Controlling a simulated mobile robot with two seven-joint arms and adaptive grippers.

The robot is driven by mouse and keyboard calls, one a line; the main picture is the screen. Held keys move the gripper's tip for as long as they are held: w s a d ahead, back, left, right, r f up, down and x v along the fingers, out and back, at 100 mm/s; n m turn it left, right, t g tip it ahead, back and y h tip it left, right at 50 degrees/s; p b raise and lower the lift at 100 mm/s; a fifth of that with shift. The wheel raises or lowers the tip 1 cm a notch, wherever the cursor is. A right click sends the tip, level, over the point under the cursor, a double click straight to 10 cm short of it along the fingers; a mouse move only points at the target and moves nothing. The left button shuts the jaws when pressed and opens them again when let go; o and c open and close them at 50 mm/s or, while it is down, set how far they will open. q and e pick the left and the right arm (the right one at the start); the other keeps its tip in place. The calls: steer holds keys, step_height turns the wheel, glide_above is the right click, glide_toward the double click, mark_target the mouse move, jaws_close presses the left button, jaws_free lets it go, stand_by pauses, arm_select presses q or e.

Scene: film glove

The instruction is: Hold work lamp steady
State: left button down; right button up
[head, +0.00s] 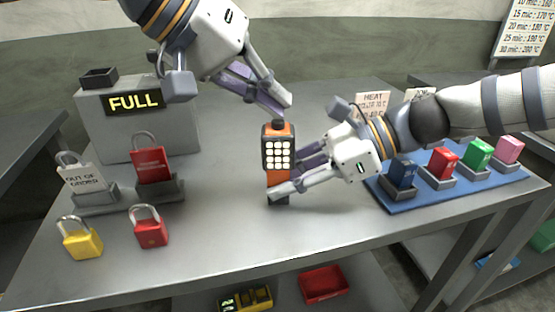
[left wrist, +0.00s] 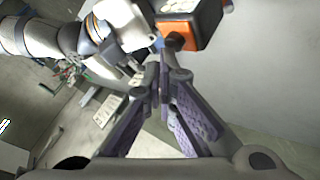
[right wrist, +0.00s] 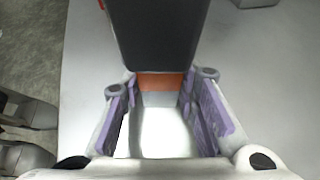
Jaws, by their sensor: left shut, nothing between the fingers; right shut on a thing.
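The work lamp (head: 277,147) stands upright on the grey table, with an orange and black body and a lit panel of round lights. My right gripper (head: 276,190) is shut on the lamp's lower body from the right. In the right wrist view the lamp (right wrist: 158,40) rises dark between the purple finger pads (right wrist: 160,110). My left gripper (head: 284,106) is shut and empty, just above and behind the lamp's top knob. In the left wrist view its fingertips (left wrist: 162,75) are together, close to the lamp's orange end (left wrist: 185,38). I cannot tell whether they touch it.
A grey box with a FULL display (head: 133,103) stands at the left. A blue tray (head: 450,190) with several coloured blocks is at the right, under my right arm. The front middle table is clear.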

arm_select(q)
steer(key=shift+r, duration=0.65)
step_height(320, 180, up, 6)
stand_by(0.3)
arm_select(e)
steer(key=o, duration=1)
steer(key=shift+c, duration=0.2)
